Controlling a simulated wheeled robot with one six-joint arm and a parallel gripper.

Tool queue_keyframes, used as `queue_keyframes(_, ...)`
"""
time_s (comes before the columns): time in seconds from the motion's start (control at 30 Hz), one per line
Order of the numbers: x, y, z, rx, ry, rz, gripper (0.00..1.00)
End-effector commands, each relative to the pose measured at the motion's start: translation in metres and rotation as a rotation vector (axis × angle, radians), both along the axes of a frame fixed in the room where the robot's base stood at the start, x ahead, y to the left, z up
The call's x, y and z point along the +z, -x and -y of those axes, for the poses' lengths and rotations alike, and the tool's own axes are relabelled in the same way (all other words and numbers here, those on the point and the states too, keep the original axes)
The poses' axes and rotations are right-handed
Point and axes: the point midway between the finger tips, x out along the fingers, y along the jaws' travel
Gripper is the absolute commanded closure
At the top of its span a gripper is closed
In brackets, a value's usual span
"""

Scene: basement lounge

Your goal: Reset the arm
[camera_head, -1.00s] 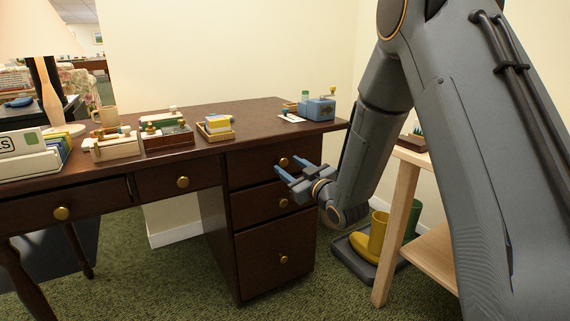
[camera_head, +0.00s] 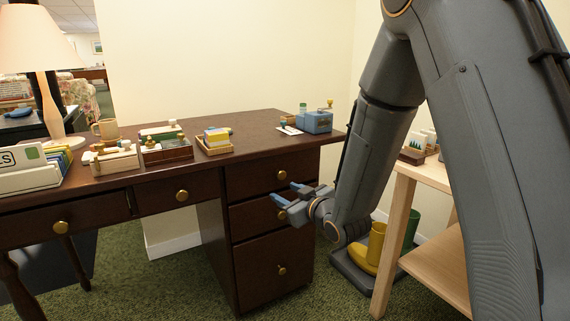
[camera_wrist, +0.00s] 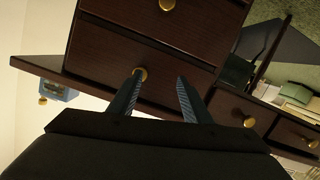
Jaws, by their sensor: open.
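My gripper (camera_head: 287,200) is in front of the drawer stack of the dark wooden desk (camera_head: 212,222), near the middle drawer's knob. Its two blue-grey fingers are spread apart with nothing between them. In the wrist view, my gripper (camera_wrist: 160,92) shows open, and a brass knob (camera_wrist: 141,74) lies close to the left fingertip. I cannot tell whether they touch. The drawers in the stack look closed. My arm comes down from the upper right, bent at the elbow.
A light wooden shelf table (camera_head: 408,172) stands to the right of my forearm. Yellow boots (camera_head: 372,250) sit on a dark tray below. Small boxes, a mug (camera_head: 106,129), a lamp (camera_head: 50,105) and a blue sharpener-like device (camera_head: 317,121) stand on the desktop.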

Motion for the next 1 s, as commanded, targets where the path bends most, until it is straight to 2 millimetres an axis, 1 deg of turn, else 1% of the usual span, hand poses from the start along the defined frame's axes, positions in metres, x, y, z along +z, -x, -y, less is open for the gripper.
queue_keyframes(0.03, 0.001, 0.011, -0.013, -0.002, 0.027, -0.06, 0.56)
queue_keyframes(0.07, -0.002, 0.019, -0.019, -0.009, 0.045, -0.104, 0.56)
queue_keyframes(0.17, -0.013, 0.049, -0.033, -0.029, 0.1, -0.253, 0.56)
queue_keyframes(0.27, -0.022, 0.088, -0.044, -0.048, 0.154, -0.403, 0.56)
queue_keyframes(0.37, -0.029, 0.136, -0.051, -0.064, 0.205, -0.555, 0.56)
queue_keyframes(0.4, -0.032, 0.156, -0.053, -0.069, 0.227, -0.616, 0.56)
queue_keyframes(0.47, -0.034, 0.19, -0.054, -0.076, 0.258, -0.709, 0.56)
queue_keyframes(0.5, -0.035, 0.211, -0.054, -0.08, 0.278, -0.766, 0.56)
queue_keyframes(0.6, -0.037, 0.259, -0.053, -0.08, 0.325, -0.891, 0.56)
queue_keyframes(0.7, -0.036, 0.299, -0.05, -0.082, 0.362, -0.99, 0.56)
queue_keyframes(0.77, -0.035, 0.32, -0.048, -0.082, 0.382, -1.039, 0.56)
queue_keyframes(0.8, -0.034, 0.333, -0.047, -0.082, 0.394, -1.071, 0.56)
queue_keyframes(1.0, -0.028, 0.393, -0.038, -0.074, 0.456, -1.209, 0.56)
